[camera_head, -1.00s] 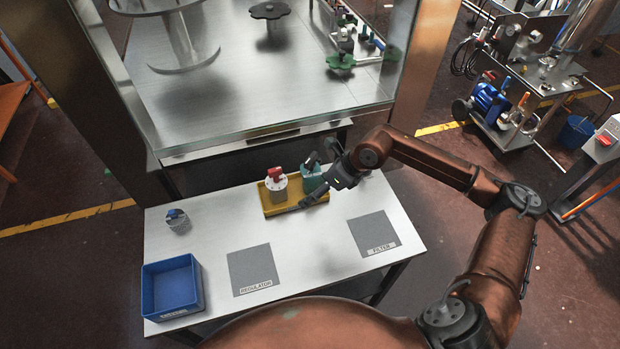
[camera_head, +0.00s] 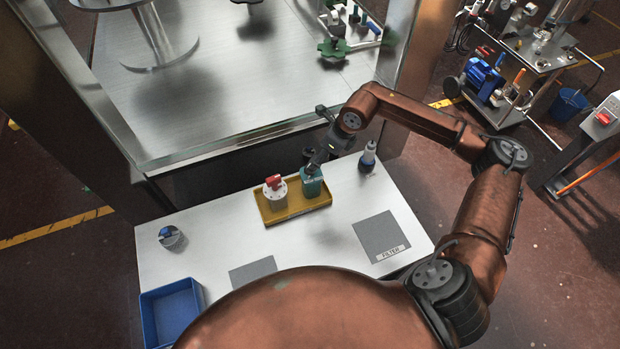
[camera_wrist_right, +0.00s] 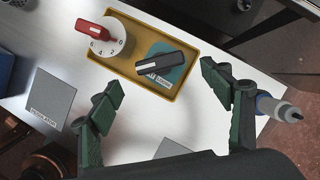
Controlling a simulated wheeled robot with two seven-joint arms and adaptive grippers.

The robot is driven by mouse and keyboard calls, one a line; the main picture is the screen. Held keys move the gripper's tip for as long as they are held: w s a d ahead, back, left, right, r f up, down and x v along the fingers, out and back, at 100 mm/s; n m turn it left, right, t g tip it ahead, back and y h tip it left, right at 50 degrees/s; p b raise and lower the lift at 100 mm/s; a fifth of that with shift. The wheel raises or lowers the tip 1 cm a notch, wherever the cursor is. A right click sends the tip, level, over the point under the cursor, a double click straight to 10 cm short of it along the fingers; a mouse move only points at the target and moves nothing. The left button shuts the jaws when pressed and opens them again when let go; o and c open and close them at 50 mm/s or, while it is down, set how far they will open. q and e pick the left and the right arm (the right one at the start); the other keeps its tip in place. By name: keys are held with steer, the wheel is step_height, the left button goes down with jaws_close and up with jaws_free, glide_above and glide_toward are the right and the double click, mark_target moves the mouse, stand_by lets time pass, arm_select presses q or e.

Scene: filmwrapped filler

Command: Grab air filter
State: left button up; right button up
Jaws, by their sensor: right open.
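What looks like the air filter (camera_head: 368,157), a small upright bottle with a pale top and blue and dark parts, stands on the white table, right of the yellow tray. It also shows in the right wrist view (camera_wrist_right: 280,108), at the right, just outside the right-hand finger; I cannot tell whether they touch. My left gripper is not in view.
The yellow tray (camera_head: 269,213) holds the teal block and a white round part with a red knob (camera_head: 274,186). A grey mat marked FILTER (camera_head: 380,233) lies clear at front right. A small gauge-like part (camera_head: 170,237) and blue bin (camera_head: 170,312) are at left.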

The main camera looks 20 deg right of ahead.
mark_target(311, 162)
steer(key=x, duration=0.3)
steer(key=shift+w+a+p, duration=0.2)
steer(key=shift+w+p, duration=0.05)
steer(key=shift+p, duration=0.1)
steer(key=shift+x, duration=1.4)
steer(key=shift+d, duration=0.1)
steer(key=c, duration=1.7)
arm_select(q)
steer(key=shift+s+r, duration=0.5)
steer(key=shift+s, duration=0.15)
arm_select(e)
steer(key=shift+w+r, duration=0.1)
jaws_close()
